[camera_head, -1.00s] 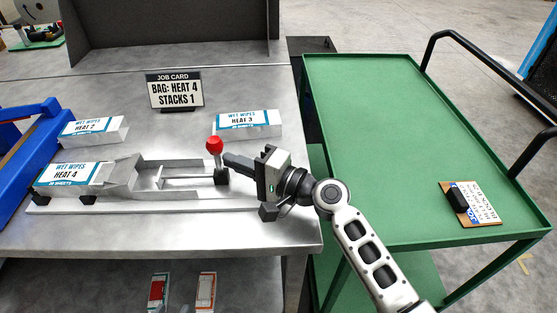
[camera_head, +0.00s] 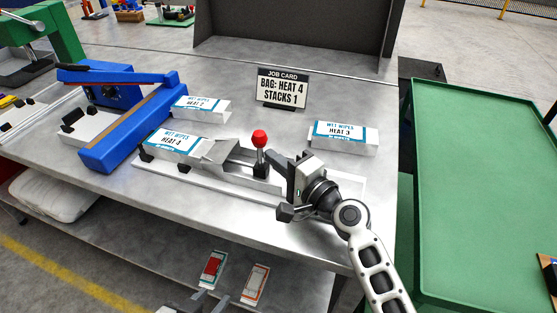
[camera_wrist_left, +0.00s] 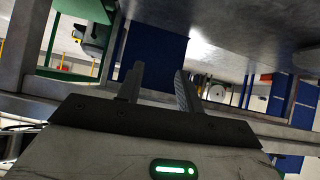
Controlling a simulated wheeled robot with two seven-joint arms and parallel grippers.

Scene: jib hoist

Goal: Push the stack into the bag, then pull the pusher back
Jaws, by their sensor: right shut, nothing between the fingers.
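The pusher's red knob (camera_head: 259,137) stands upright on the slide at the right part of the grey metal chute (camera_head: 228,152). The bag (camera_head: 170,145), printed WET WIPES with a heat number, lies at the chute's left end. I cannot make out the stack; it is hidden in the chute or bag. My right gripper (camera_head: 274,165) is shut and empty, its fingers at the right side of the pusher's post; touching is unclear. My left gripper (camera_head: 203,300) is low at the front, below the bench top, with its fingers apart; its open fingers also show in the left wrist view (camera_wrist_left: 156,88).
Bags HEAT 2 (camera_head: 201,108) and HEAT 3 (camera_head: 343,138) lie behind the chute. A job card (camera_head: 283,88) reads HEAT 4, STACKS 1. A blue sealer (camera_head: 135,125) stands left. A green cart (camera_head: 480,180) is at the right. Packets (camera_head: 255,284) lie on the lower shelf.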

